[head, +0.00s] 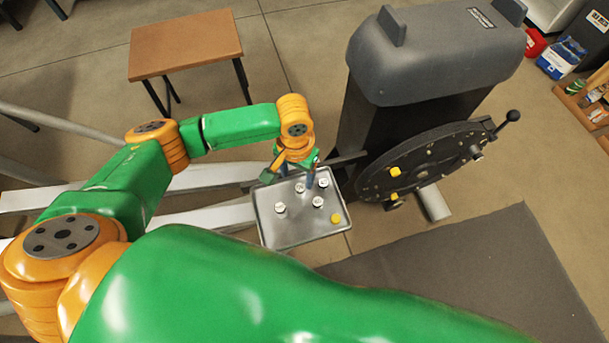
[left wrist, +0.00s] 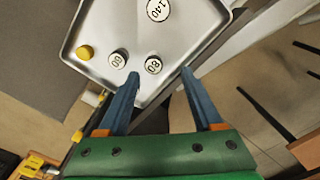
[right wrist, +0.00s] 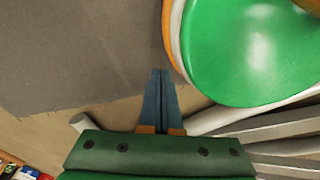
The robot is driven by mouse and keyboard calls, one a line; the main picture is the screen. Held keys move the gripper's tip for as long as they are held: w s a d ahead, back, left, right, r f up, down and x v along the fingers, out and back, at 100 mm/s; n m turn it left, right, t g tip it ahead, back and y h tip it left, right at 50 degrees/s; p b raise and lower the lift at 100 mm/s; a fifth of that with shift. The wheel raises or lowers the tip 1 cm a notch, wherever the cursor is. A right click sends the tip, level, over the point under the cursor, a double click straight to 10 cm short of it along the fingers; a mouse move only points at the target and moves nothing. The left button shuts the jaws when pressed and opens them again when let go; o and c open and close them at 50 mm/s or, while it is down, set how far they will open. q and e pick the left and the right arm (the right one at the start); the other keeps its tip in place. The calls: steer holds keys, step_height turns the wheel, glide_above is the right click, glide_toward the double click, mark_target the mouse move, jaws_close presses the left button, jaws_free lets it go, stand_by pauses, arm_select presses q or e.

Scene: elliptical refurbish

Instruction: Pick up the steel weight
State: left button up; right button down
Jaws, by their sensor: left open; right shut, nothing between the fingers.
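A grey metal tray (head: 262,228) holds several small steel weights with white labelled tops. One weight (head: 280,208) stands at the tray's left, and others (head: 318,202) stand towards its middle and far side. I cannot tell which one the task means. My left gripper (head: 293,174) is open over the tray's far edge, its fingers pointing down. In the left wrist view, a weight marked 80 (left wrist: 153,65) appears between the fingertips, with nothing gripped. Another weight (left wrist: 118,59) is just left of it, and a larger one (left wrist: 159,9) is farther off. My right gripper (right wrist: 161,75) is shut and empty, away from the tray.
A yellow piece (head: 336,218) lies in the tray's near right corner. A large dark machine (head: 430,60) with a round plate (head: 425,165) and black-knobbed handle stands right of the tray. A brown table (head: 185,43) is behind. A grey mat (head: 460,280) covers the right floor.

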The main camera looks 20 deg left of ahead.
mark_target(300, 187)
arm_select(q)
steer(key=f, duration=0.1)
steer(key=f+b, duration=0.1)
steer(key=f, duration=0.1)
steer(key=d+f, duration=0.1)
steer(key=f, duration=0.1)
steer(key=shift+s+b, duration=0.3)
steer(key=shift+b, duration=0.1)
steer(key=shift+w+a+f, duration=0.1)
steer(key=shift+f, duration=0.05)
jaws_close()
arm_select(e)
steer(key=shift+d+f, duration=0.25)
steer(key=shift+f, duration=0.3)
steer(key=shift+d+f, duration=0.2)
steer(key=shift+f, duration=0.3)
